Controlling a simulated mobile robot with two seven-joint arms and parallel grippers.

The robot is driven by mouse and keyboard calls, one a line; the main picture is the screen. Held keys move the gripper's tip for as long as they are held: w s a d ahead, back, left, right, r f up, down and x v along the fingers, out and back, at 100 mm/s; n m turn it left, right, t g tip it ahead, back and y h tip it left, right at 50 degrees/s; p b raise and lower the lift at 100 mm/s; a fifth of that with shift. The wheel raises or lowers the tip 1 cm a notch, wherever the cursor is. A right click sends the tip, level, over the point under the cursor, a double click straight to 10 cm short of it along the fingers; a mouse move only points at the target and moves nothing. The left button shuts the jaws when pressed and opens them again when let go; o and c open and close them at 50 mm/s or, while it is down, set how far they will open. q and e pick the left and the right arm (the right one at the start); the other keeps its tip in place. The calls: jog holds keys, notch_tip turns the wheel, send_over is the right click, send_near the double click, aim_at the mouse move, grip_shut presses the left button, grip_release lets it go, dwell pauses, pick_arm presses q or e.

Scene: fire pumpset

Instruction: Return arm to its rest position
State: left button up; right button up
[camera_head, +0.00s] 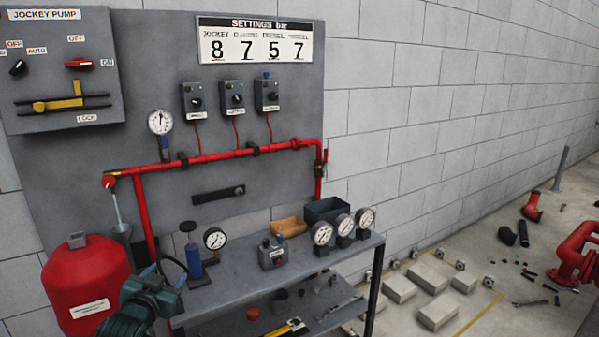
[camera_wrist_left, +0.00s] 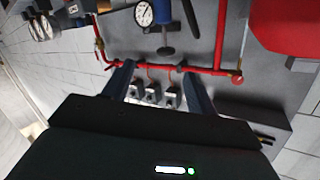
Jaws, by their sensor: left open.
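My left gripper (camera_head: 165,277) shows at the lower left of the head view, in front of the red tank (camera_head: 84,285) and left of the grey bench (camera_head: 245,262). In the left wrist view its two fingers (camera_wrist_left: 158,88) stand apart with nothing held between them. Beyond them, that view shows the red pipe (camera_wrist_left: 165,66), the pressure switches (camera_wrist_left: 152,94) and a gauge (camera_wrist_left: 144,14), turned upside down. My right gripper is in neither view.
The jockey pump panel (camera_head: 62,70) hangs at the upper left. Gauges (camera_head: 343,226), a blue hand pump (camera_head: 192,260) and a wooden tray (camera_head: 288,226) stand on the bench. Pale blocks (camera_head: 438,312), red pipework (camera_head: 577,250) and loose parts lie on the floor at right.

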pick_arm(q)
jog(key=s+d+f+g+h, duration=0.1)
jog(key=s+d+f+g, duration=0.1)
jog(key=s+d+f, duration=0.45)
jog(key=s+d+f+g+h, duration=0.1)
jog(key=s+d+f, duration=0.3)
jog(key=s+f, duration=0.55)
jog(key=s+d+g+h, duration=0.1)
jog(key=s+d, duration=0.2)
jog(key=s, duration=0.6)
jog(key=s+d+f+g+h, duration=0.1)
jog(key=s+d, duration=0.2)
jog(key=s, duration=0.6)
jog(key=shift+s+f, duration=0.3)
